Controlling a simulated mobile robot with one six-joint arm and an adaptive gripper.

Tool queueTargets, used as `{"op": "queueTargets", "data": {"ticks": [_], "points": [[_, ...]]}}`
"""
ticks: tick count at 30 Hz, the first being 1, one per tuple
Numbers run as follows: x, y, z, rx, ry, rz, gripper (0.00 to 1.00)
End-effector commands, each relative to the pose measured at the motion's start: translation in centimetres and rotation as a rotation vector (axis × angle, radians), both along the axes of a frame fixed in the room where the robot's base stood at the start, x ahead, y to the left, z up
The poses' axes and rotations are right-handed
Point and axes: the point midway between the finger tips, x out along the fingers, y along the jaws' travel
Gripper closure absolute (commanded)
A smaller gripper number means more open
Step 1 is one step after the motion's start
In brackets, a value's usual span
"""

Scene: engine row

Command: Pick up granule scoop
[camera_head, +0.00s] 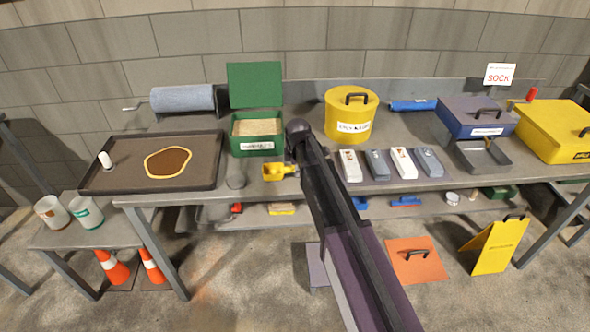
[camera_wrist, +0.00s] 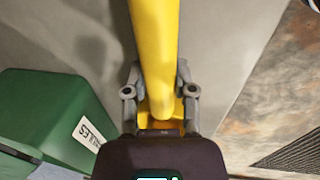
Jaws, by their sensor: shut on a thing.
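The yellow granule scoop (camera_head: 273,172) is at the front edge of the table, just in front of the green granule box (camera_head: 256,146). In the wrist view the yellow scoop (camera_wrist: 154,45) runs up the picture between the two grey fingers. My gripper (camera_wrist: 160,95) is shut on it. In the head view my gripper (camera_head: 293,168) is small and partly hidden by my arm. The scoop looks held near the table edge; I cannot tell whether it touches the table. The green box (camera_wrist: 45,115) stands to the left in the wrist view, with its lid open in the head view.
A black tray (camera_head: 208,165) with a brown patch lies left of the green box. A yellow drum (camera_head: 351,116) stands to the right, with several grey and white items before it. A lower shelf runs beneath.

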Motion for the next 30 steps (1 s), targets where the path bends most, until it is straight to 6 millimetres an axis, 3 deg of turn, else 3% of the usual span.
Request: {"op": "queueTargets", "data": {"ticks": [13, 30], "points": [[0.0, 0.0, 3.6, 0.000, 0.000, 0.000, 1.00], [-12.5, -3.3, 4.3, 0.000, 0.000, 0.000, 1.00]]}}
